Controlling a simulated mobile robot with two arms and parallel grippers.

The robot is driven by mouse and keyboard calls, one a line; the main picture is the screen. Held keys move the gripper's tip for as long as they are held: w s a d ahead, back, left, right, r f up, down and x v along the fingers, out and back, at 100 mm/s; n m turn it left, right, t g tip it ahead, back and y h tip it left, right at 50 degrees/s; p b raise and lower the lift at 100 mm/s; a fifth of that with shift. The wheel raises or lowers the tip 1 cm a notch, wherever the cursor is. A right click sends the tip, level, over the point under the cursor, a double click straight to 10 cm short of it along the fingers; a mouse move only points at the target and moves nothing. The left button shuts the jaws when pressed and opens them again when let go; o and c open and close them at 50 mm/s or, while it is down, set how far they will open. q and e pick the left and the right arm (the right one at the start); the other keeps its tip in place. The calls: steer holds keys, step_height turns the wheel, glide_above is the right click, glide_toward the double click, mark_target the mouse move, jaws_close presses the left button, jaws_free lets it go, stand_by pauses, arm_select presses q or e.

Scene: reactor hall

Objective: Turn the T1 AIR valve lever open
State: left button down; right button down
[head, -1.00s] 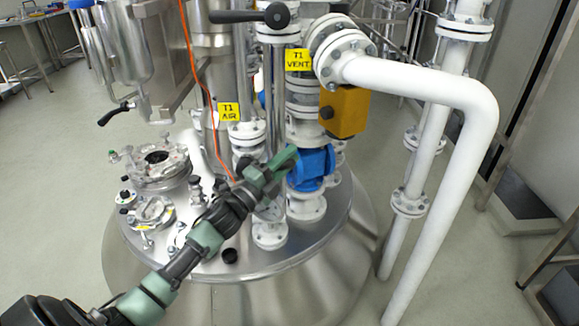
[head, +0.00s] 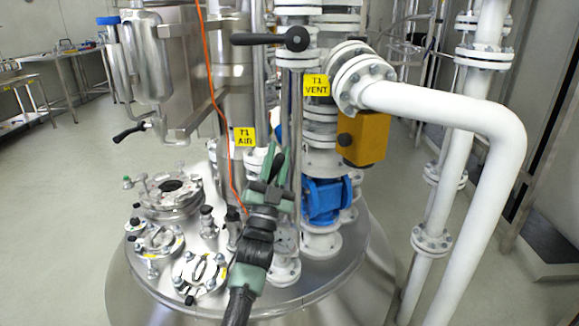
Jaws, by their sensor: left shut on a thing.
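The yellow T1 AIR label (head: 244,137) hangs on a pipe above the steel vessel lid. My left gripper (head: 272,168) is just right of and below this label, among the upright pipes, with its green fingers pointing up. It is shut on the T1 AIR valve lever; the fingers hide the lever, so its angle cannot be told. My right gripper is not in view.
A black lever (head: 262,40) sticks out higher up, beside the yellow T1 VENT label (head: 316,85). A blue valve body (head: 325,200) and an orange box (head: 364,138) stand close right of my gripper. A thick white pipe (head: 440,103) bends down at right.

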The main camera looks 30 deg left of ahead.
arm_select(q)
steer(key=a+n+g+y, duration=0.1)
steer(key=n+y, duration=0.2)
steer(key=s+a+r+n+g+y, duration=0.1)
steer(key=n+g+y, duration=0.1)
steer(key=n+y, duration=0.1)
steer(key=s+a+n+g+y, duration=0.1)
steer(key=n+y, duration=0.2)
steer(key=n, duration=0.1)
steer(key=shift+s+a+r+n, duration=0.15)
steer(key=shift+a+r+n, duration=0.05)
steer(key=shift+a+n, duration=0.15)
steer(key=shift+s+a+n+g+y, duration=0.15)
steer(key=shift+a+n+g+y, duration=0.1)
steer(key=shift+n+g+y, duration=0.3)
steer(key=shift+s+a+n+g+y, duration=0.2)
steer(key=shift+n+g+y, duration=0.25)
steer(key=shift+n+g, duration=0.15)
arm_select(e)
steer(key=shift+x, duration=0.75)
arm_select(q)
steer(key=shift+f, duration=0.1)
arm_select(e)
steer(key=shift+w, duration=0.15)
arm_select(q)
steer(key=c, duration=1.3)
jaws_free()
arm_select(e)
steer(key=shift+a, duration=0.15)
